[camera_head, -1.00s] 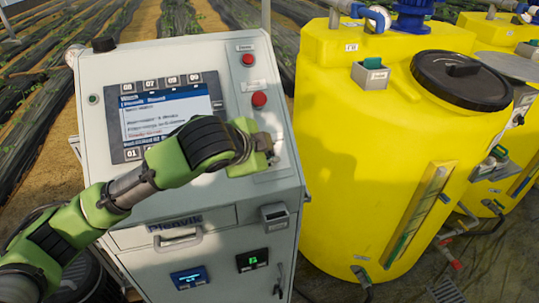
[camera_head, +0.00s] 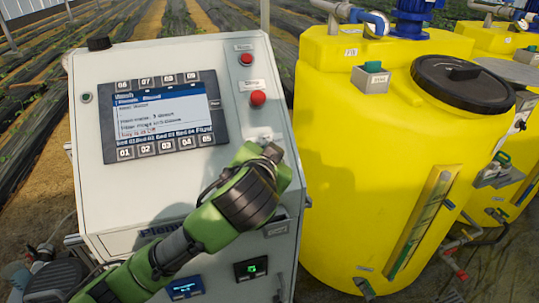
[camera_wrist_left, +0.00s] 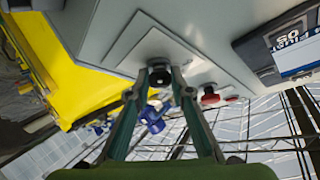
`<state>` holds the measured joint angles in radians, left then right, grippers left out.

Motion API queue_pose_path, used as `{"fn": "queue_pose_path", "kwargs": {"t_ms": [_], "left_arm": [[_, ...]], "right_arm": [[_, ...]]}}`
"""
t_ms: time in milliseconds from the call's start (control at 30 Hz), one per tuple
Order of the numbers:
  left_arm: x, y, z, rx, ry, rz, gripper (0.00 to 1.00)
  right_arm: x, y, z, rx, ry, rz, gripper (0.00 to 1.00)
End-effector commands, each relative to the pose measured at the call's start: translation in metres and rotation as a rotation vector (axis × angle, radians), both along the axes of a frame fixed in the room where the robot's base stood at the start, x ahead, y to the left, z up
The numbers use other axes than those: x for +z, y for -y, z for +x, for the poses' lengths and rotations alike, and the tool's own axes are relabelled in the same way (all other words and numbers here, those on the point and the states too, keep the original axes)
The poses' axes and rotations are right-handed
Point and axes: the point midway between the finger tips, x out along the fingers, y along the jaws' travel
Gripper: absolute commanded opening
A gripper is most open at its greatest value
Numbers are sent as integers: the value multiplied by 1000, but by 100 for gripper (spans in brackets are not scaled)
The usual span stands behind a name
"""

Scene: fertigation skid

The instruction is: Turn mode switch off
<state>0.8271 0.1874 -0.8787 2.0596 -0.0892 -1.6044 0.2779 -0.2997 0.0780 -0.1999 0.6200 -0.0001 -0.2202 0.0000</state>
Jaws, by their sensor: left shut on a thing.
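The mode switch is a round black knob (camera_wrist_left: 160,72) on a pale plate of the grey control cabinet (camera_head: 90,195). In the left wrist view my left gripper (camera_wrist_left: 161,80) has its two fingers closed on the knob, one on each side. In the head view my left gripper (camera_head: 272,152) is at the right strip of the cabinet's sloped face, below the red buttons, and my arm hides the knob there. The knob's exact pointing direction cannot be read. My right gripper is not in view.
A red button (camera_head: 258,98) sits just above my gripper, with another red button (camera_head: 246,59) higher up. A display screen (camera_head: 160,115) is to the left. A yellow tank (camera_head: 340,150) stands close on the right. Crop rows lie behind.

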Motion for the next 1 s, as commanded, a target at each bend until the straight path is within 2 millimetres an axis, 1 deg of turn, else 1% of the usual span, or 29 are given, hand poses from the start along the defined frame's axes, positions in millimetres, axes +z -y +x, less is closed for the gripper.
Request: {"fn": "queue_pose_path", "kwargs": {"t_ms": [567,600,633,667,900,1000], "left_arm": [[-1,0,0,27,6,-22,0],[-1,0,0,27,6,-22,26],[-1,0,0,26,5,-22,34],[-1,0,-1,26,5,-21,38],[-1,0,0,26,5,-21,38],[0,1,-1,25,6,-21,38]], "right_arm": [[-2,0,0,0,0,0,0],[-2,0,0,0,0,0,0],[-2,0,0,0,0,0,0],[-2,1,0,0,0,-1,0],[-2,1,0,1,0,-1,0],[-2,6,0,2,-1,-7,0]]}}
